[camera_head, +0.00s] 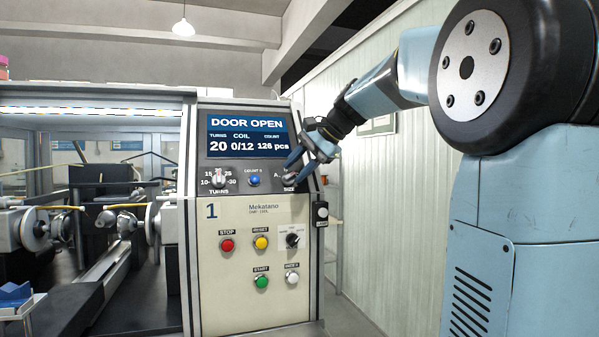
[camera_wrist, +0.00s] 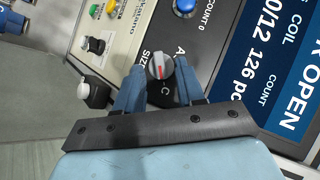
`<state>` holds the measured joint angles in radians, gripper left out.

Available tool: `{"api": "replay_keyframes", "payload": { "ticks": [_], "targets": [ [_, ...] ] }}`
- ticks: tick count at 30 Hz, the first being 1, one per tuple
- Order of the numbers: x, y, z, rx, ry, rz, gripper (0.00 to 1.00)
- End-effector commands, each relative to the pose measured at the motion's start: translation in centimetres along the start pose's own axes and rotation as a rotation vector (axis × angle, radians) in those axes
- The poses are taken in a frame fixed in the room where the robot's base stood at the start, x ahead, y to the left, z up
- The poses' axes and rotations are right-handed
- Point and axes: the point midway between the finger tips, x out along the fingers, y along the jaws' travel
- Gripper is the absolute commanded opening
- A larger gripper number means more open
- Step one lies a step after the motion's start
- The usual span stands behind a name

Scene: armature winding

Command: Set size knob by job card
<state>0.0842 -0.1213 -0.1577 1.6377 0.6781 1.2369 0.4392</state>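The size knob (camera_wrist: 160,73) is a grey round knob with a red pointer line on the control panel. Letters A and C show beside it in the wrist view; any letter between them is hidden. I cannot tell surely which letter the pointer marks. My gripper (camera_wrist: 157,76) has its two blue fingers on either side of the knob, apart, with narrow gaps seeming to show. In the head view my gripper (camera_head: 291,167) is at the panel's right side, above the SIZE label, and hides the knob. No readable job card shows.
The display (camera_head: 247,136) reads DOOR OPEN, turns 20, coil 0/12, count 126 pcs. The turns knob (camera_head: 218,180) and blue count button (camera_head: 253,180) are to the left. Several buttons and a black selector (camera_head: 292,240) lie below. The winding bay (camera_head: 100,225) is at left.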

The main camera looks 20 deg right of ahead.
Motion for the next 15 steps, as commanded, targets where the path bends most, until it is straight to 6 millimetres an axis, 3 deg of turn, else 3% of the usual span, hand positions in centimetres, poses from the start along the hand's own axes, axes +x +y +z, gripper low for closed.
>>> {"api": "replay_keyframes", "payload": {
  "ticks": [6, 15],
  "targets": [
    [1.33, 0.04, 0.01, 0.000, 0.000, 0.000, 0.38],
    [1.45, 0.02, 0.01, 0.000, 0.000, 0.000, 0.37]
  ]
}}
